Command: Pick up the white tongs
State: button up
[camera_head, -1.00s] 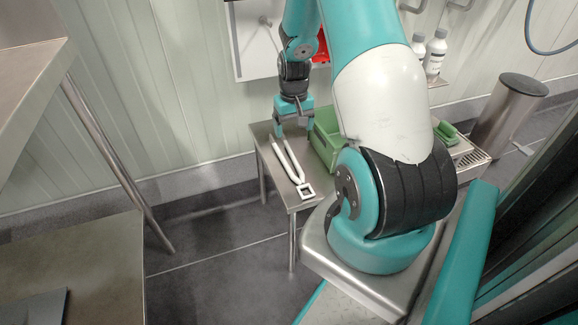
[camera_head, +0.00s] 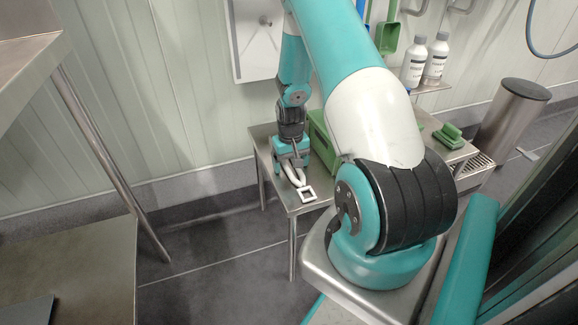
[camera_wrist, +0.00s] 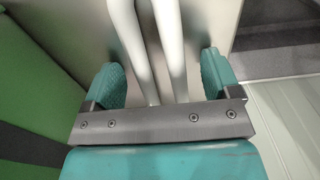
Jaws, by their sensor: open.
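The white tongs (camera_head: 298,183) lie on a small steel table (camera_head: 267,150); their square end points toward the front edge. In the head view my gripper (camera_head: 292,166) is down over the arms of the tongs and hides part of them. In the wrist view the two white arms of the tongs (camera_wrist: 150,45) run between the two teal fingers of my gripper (camera_wrist: 160,80). The fingers are apart, with a gap on each side of the tongs. I cannot tell the exact height of the fingertips above the tabletop.
A green bin (camera_head: 321,140) stands on the table just right of my gripper; its green side (camera_wrist: 35,85) fills the left of the wrist view. A green brush (camera_head: 448,133) lies further right. White bottles (camera_head: 415,62) stand on a wall shelf. The wall is behind the table.

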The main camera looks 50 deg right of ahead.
jog(key=shift+r, duration=0.1)
jog(key=c, duration=1.1)
jog(key=shift+o, duration=0.2)
jog(key=shift+r, duration=0.1)
notch_tip(320, 180, up, 20)
jog(key=p, duration=0.5)
jog(key=shift+p, duration=0.4)
jog(key=shift+o, duration=1.2)
jog(key=c, duration=0.6)
